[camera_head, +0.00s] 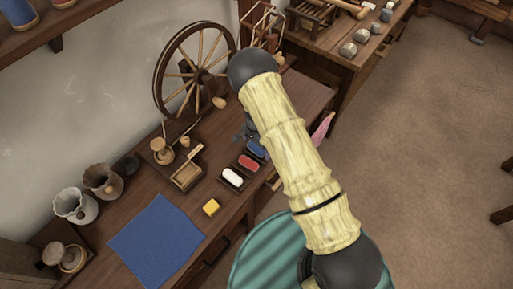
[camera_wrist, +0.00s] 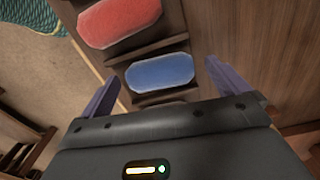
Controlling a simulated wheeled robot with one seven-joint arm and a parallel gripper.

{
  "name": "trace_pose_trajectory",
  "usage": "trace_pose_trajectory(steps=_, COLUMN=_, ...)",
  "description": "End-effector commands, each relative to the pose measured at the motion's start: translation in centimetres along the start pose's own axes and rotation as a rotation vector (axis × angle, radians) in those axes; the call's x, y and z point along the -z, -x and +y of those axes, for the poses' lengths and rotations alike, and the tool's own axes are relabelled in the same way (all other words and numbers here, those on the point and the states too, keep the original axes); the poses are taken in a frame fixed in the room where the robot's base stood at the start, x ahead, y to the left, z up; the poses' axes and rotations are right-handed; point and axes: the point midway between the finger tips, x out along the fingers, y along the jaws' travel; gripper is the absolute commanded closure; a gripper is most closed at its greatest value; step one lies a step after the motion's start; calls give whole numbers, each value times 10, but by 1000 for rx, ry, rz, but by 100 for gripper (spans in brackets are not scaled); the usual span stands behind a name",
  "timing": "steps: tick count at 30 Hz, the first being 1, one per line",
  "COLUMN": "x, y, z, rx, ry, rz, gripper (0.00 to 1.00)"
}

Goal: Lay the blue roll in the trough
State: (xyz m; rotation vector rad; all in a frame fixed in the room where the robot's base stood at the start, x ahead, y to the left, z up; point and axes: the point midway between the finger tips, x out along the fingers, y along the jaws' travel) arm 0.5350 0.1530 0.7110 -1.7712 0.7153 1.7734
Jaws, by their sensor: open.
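The blue roll (camera_head: 257,148) lies at the far end of a row of rolls in dark holders near the bench's front edge, partly hidden by my arm in the head view. In the wrist view the blue roll (camera_wrist: 160,71) lies flat between my gripper's (camera_wrist: 163,69) two spread fingers. My gripper is open and empty above it; I cannot tell the exact height. A small open wooden box (camera_head: 186,176), perhaps the trough, stands left of the rolls in the head view.
A red roll (camera_head: 249,162) and a white roll (camera_head: 232,177) lie beside the blue one. A yellow block (camera_head: 211,207) and a blue cloth (camera_head: 157,240) lie nearer. A spinning wheel (camera_head: 193,75) stands behind, with jars (camera_head: 76,206) at left.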

Motion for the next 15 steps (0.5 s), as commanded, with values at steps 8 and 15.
trace_pose_trajectory(steps=8, x=0, y=-1, z=0, rx=1, ry=0, rz=1, gripper=0)
trace_pose_trajectory(steps=15, x=0, y=0, z=0, rx=0, ry=0, rz=1, gripper=0)
